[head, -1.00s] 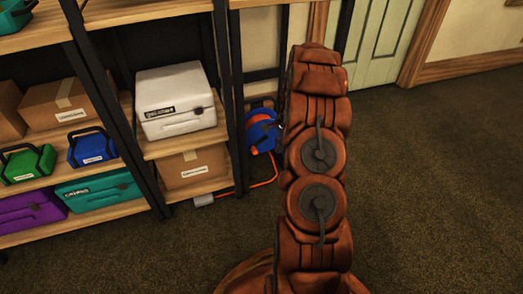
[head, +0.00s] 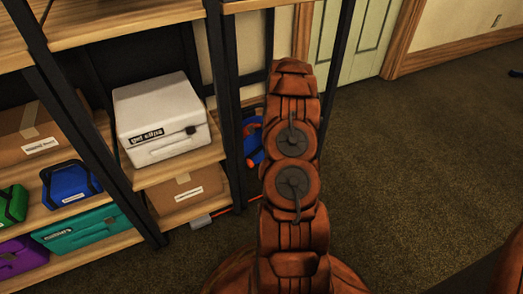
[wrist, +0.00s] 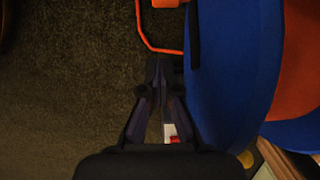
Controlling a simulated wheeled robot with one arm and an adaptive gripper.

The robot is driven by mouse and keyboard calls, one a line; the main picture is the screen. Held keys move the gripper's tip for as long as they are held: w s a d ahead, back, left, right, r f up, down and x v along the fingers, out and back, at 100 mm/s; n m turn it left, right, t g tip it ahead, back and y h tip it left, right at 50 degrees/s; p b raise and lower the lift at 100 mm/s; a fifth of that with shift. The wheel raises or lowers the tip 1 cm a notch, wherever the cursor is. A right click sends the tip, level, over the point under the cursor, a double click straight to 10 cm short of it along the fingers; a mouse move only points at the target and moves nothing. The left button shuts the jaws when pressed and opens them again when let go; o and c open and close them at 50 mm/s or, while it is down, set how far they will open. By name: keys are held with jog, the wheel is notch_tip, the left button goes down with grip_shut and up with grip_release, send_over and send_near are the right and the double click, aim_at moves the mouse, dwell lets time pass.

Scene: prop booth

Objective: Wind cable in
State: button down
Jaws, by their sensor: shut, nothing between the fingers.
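The cable reel (head: 256,152), blue with orange, stands on the floor by the shelf post in the head view, partly hidden by my arm. In the wrist view the reel (wrist: 225,70) fills the right side, its blue disc close beside my gripper. My gripper (wrist: 157,68) has its fingertips together and holds nothing; whether it touches the reel I cannot tell. The orange cable (wrist: 146,38) lies bent on the carpet beyond the fingertips. A stretch of orange cable (head: 223,211) also shows in the head view, near a small grey block (head: 201,221). My arm hides my gripper there.
Shelving at left holds a white case (head: 166,128), a cardboard box (head: 184,193), a blue case (head: 68,186) and a teal case (head: 90,231). A pale green door (head: 365,35) stands behind. Carpet (head: 420,150) at right is open.

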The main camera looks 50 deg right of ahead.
aim_at(257, 161)
jog(key=s+d+b+x, duration=0.1)
jog(key=b+x, duration=0.3)
jog(key=x, duration=0.5)
jog(key=a+r, duration=0.1)
jog(key=w+a+b, duration=0.1)
jog(key=a+r, duration=0.1)
jog(key=shift+w+a+r+b, duration=0.3)
jog(key=shift+w+a+r, duration=0.05)
jog(key=shift+a+r+p, duration=0.1)
jog(key=shift+r+p, duration=0.05)
jog(key=shift+p, duration=0.6)
jog(key=shift+r+y+p, duration=0.1)
jog(key=shift+y+p, duration=0.4)
jog(key=shift+p, duration=1.3)
